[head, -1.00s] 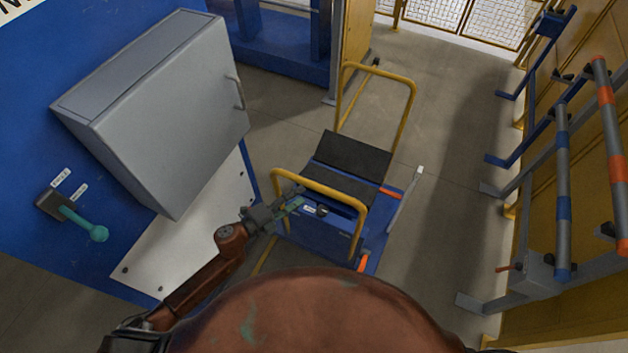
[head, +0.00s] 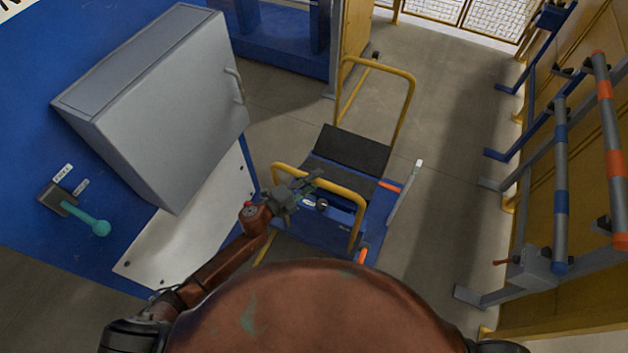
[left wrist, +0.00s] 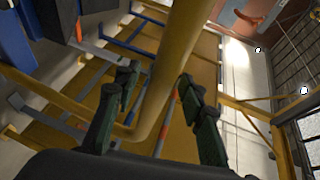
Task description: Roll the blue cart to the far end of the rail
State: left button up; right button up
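The blue cart (head: 322,229) stands on the floor ahead of me, with a black top and yellow tube handles at its near and far ends. My left gripper (head: 310,183) is at the near yellow handle (head: 345,193), by its upper left part. In the left wrist view, a yellow bar (left wrist: 178,60) runs between the two green fingers of my left gripper (left wrist: 160,82). The fingers are spread, with gaps visible beside the bar. My right gripper is not in view. I cannot clearly make out the rail.
A grey cabinet (head: 165,105) and a teal-knobbed lever (head: 90,222) are on the blue panel at left. A rack with blue and orange banded bars (head: 560,190) stands at right. A thin grey bar (head: 404,197) is beside the cart. Open floor (head: 440,110) lies beyond.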

pick_arm(q)
jog(key=shift+c, duration=0.4)
grip_shut()
